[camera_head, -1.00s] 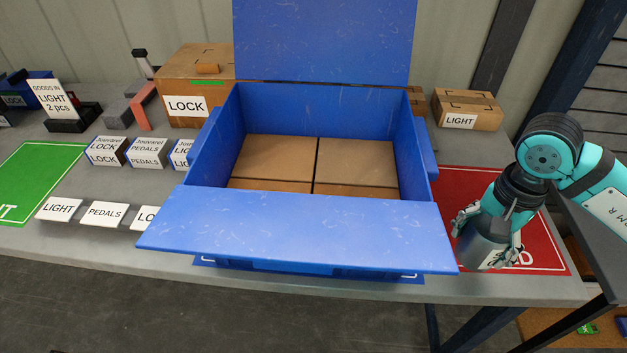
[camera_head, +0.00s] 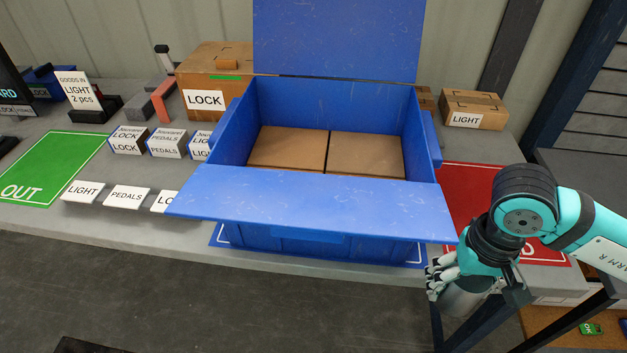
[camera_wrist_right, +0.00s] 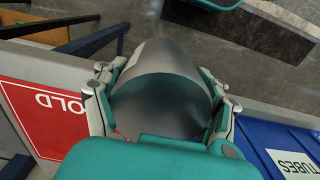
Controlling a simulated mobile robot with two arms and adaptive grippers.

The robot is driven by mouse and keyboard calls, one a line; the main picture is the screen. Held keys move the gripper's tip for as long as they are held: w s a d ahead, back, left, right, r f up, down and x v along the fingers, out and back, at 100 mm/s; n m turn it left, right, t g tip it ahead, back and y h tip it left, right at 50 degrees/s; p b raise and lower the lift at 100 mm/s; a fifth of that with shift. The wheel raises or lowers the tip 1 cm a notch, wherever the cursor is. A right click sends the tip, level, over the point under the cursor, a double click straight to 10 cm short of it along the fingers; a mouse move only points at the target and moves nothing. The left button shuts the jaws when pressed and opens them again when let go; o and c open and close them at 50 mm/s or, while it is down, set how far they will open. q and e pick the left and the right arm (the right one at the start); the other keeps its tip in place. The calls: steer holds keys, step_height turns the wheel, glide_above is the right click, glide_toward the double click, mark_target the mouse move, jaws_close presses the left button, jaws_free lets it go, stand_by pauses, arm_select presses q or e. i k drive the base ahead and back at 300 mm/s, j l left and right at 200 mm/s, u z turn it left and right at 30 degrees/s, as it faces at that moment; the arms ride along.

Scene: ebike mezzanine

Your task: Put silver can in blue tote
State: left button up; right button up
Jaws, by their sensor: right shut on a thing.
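The silver can (camera_head: 462,301) is in my right gripper (camera_head: 468,285), low at the table's front edge, right of the blue tote (camera_head: 290,240). In the right wrist view the can (camera_wrist_right: 165,85) fills the space between the two fingers, which are shut on its sides. The tote stands open on the table, its back flap up and its front flap folded out toward me. Brown cardboard boxes (camera_head: 290,147) lie on its floor. Most of the can is hidden by my gripper in the head view. My left gripper does not show.
A red marked area (camera_head: 468,190) lies right of the tote, and a green OUT area (camera_head: 50,165) at the far left. Small labelled blocks (camera_head: 126,196) stand left of the tote. Cartons labelled LOCK (camera_head: 215,65) and LIGHT (camera_head: 474,108) stand behind.

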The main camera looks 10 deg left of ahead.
mark_target(324, 170)
steer(key=k+z, duration=0.2)
steer(key=k, duration=0.2)
steer(key=k+u, duration=0.3)
steer(key=k+j+u, duration=0.15)
steer(key=u, duration=0.35)
